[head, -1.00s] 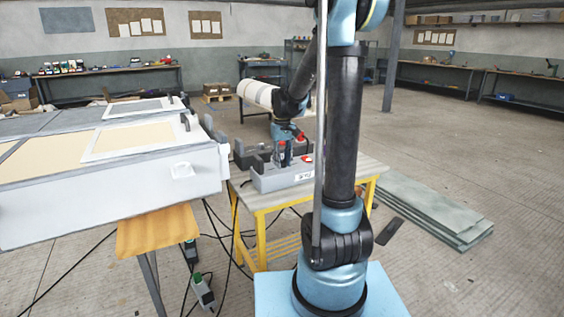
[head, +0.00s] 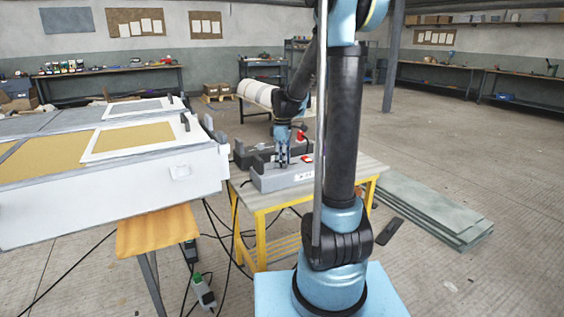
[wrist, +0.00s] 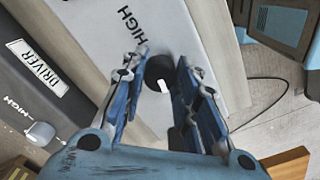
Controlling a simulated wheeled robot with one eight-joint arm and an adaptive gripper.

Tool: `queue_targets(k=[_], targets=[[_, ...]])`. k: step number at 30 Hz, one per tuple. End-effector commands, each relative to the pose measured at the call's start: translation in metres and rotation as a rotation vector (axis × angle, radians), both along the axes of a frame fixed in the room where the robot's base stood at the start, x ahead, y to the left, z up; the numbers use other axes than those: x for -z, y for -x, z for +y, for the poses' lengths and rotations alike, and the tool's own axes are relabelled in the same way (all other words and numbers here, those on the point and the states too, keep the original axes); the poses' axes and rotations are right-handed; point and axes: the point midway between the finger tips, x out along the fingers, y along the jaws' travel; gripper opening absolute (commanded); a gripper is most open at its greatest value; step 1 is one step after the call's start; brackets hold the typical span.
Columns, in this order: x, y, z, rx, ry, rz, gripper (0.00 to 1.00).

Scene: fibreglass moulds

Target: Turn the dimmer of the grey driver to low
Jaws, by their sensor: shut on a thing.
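The grey driver (head: 272,183) is a light grey box on the yellow-legged bench, with a white label on its front. In the wrist view its pale top (wrist: 205,35) carries the word HIGH. Its dimmer is a round dark knob (wrist: 158,70) with a white mark on the side away from HIGH. My gripper (wrist: 162,80) reaches down over the knob, its two blue fingers closed on either side of it. My gripper also shows above the driver in the head view (head: 283,163). A LOW marking does not show; fingers cover part of the top.
A dark box (wrist: 50,95) marked DRIVER and HIGH, with a light grey knob (wrist: 40,133), stands beside the grey driver. A large white mould (head: 120,200) with yellowish panels is at the left. Cables hang below the bench (head: 345,167). Grey sheets (head: 420,210) lie on the floor.

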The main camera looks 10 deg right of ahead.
Motion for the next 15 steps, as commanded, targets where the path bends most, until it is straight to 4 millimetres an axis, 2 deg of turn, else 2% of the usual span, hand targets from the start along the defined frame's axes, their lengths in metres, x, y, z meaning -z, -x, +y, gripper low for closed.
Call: queue_targets(k=[6, 15], targets=[[0.0001, -0.0001, 0.0001, -0.093, 0.000, 0.000, 0.04], [0.0001, -0.0001, 0.0000, -0.141, 0.000, 0.000, 0.04]])
